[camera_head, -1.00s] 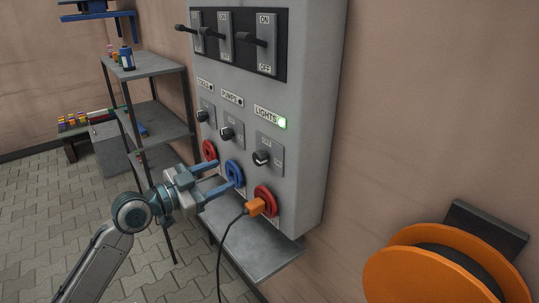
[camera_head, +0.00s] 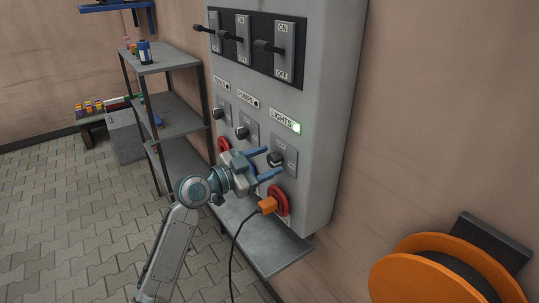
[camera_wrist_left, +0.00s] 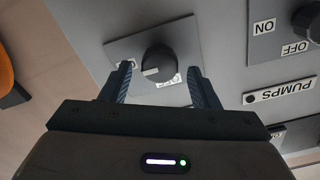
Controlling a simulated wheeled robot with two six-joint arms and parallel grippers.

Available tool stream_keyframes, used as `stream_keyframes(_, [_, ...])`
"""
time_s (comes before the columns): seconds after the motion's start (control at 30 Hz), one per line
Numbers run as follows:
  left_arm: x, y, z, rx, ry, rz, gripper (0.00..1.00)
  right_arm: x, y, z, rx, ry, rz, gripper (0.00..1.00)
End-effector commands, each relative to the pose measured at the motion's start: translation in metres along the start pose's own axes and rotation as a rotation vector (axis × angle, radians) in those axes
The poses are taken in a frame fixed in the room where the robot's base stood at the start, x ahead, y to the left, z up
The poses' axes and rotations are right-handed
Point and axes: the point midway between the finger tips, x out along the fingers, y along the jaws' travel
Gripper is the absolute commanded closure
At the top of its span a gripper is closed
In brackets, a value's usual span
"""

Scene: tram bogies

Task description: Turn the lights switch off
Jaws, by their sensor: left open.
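The lights switch is a black rotary knob (camera_head: 275,158) on a grey plate, below the LIGHTS label (camera_head: 282,119) on the grey control panel (camera_head: 325,100). The green lamp (camera_head: 297,128) beside the label glows. My left gripper (camera_head: 276,163) is open in front of the panel at the knob's height. In the left wrist view, a black knob (camera_wrist_left: 158,60) with a white mark shows between and beyond the spread fingers (camera_wrist_left: 160,85). I cannot tell whether the fingertips reach around it. My right gripper is not in view.
An orange plug (camera_head: 267,205) with a black cable sits in the red socket (camera_head: 281,200) below the knob. The PUMPS knob (camera_head: 242,132) is to the left. Large levers (camera_head: 270,47) are above, a shelf (camera_head: 265,240) below, and an orange reel (camera_head: 430,270) at the right.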

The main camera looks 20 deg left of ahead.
Motion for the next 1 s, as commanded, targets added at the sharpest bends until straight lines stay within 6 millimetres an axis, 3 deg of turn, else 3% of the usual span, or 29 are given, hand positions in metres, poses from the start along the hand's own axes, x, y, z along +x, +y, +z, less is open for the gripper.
stream_keyframes(0.2, [0.0137, 0.0003, -0.0003, 0.000, -0.001, 0.001, 0.45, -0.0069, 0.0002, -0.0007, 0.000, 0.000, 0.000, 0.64])
stream_keyframes(0.47, [0.0148, 0.0006, 0.0003, 0.001, -0.001, 0.001, 0.45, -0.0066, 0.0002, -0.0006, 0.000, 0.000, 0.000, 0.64])
stream_keyframes(0.5, [0.0148, 0.0006, 0.0003, 0.001, -0.001, 0.001, 0.46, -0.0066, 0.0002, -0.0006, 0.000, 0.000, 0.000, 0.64])
stream_keyframes(0.73, [0.0146, 0.0006, 0.0002, 0.000, 0.000, 0.001, 0.89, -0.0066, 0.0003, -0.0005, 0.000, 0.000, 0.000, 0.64])
stream_keyframes(1.0, [0.0146, 0.0005, 0.0004, -0.024, 0.000, 0.001, 0.89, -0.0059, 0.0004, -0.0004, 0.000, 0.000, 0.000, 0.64])
